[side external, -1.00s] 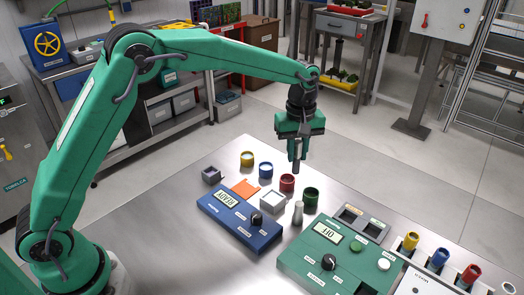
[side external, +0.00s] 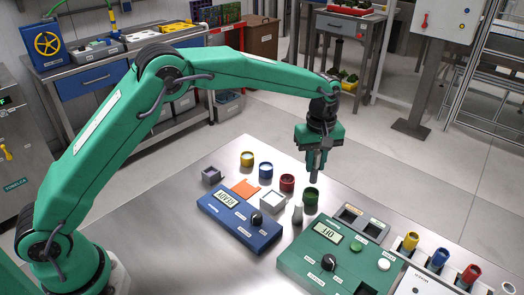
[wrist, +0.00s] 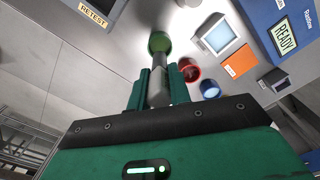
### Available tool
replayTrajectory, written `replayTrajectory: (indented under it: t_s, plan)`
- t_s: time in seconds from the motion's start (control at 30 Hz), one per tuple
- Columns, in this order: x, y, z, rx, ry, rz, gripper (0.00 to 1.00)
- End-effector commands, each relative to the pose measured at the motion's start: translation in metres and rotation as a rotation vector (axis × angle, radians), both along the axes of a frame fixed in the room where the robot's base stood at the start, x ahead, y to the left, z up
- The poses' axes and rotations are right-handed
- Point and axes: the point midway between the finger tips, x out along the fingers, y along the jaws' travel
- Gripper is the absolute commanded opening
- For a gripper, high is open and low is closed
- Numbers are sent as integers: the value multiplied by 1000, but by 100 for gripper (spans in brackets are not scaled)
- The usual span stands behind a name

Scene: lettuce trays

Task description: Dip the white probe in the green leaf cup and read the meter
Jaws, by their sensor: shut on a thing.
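My gripper (side external: 314,168) is above the green cup (side external: 311,197), pointing down. It is shut on a slim grey rod, which I take to be the probe (wrist: 158,85). In the side view the rod's lower end is close above the cup's mouth; I cannot tell whether it is inside. In the wrist view the rod's end overlaps the near rim of the green cup (wrist: 160,42). A blue meter (side external: 238,219) shows READY; it also shows in the wrist view (wrist: 285,38). A green meter (side external: 330,258) shows OFF.
Red (side external: 287,183), blue (side external: 266,170) and yellow (side external: 247,159) cups stand in a row left of the green cup. A pale upright cylinder (side external: 298,213) stands close to it. A grey square holder (side external: 272,202) and orange card (side external: 245,188) lie nearby.

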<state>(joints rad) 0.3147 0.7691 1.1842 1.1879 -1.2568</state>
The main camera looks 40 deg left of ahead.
Motion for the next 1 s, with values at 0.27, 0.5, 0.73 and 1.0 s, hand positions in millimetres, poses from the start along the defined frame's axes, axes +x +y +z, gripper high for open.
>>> replayTrajectory:
  t_s: [0.27,0.5,0.73,1.0]
  plan:
    - [-1,0,-19,0,2,0,0]
    - [0,0,-30,0,0,0,0]
    - [0,0,-33,0,0,0,0]
    - [0,0,-32,0,0,0,0]
